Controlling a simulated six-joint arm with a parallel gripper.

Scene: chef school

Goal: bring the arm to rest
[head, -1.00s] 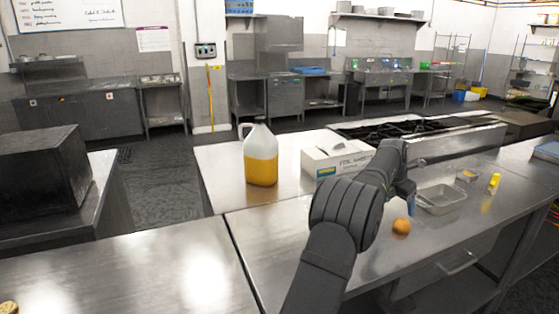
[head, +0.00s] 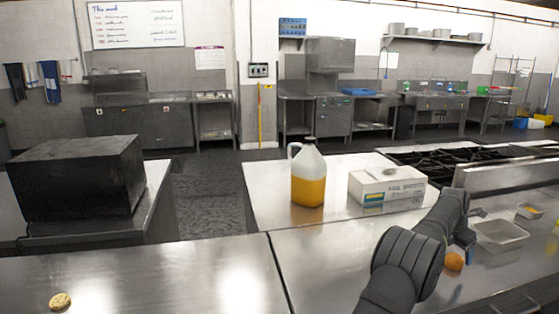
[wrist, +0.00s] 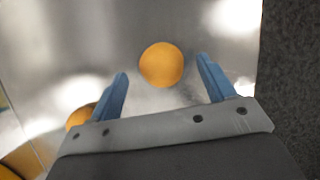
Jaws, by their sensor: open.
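My gripper (wrist: 162,68) is open and points down over the steel counter in the wrist view. Its two blue fingers are apart with nothing held between them. A round orange fruit (wrist: 162,64) shows in the gap between the fingers, toward the tips; I cannot tell its distance from them. In the head view my arm reaches over the counter from the bottom, and only a bit of blue finger shows beside an orange fruit (head: 453,262). The rest of the gripper is hidden by my arm.
A metal tray (head: 502,246) lies right of my arm, with a small container (head: 529,211) behind it. A jug (head: 308,178), a white box (head: 388,185) and a stove (head: 470,158) stand farther back. The left counter is mostly clear, with a small round item (head: 60,301).

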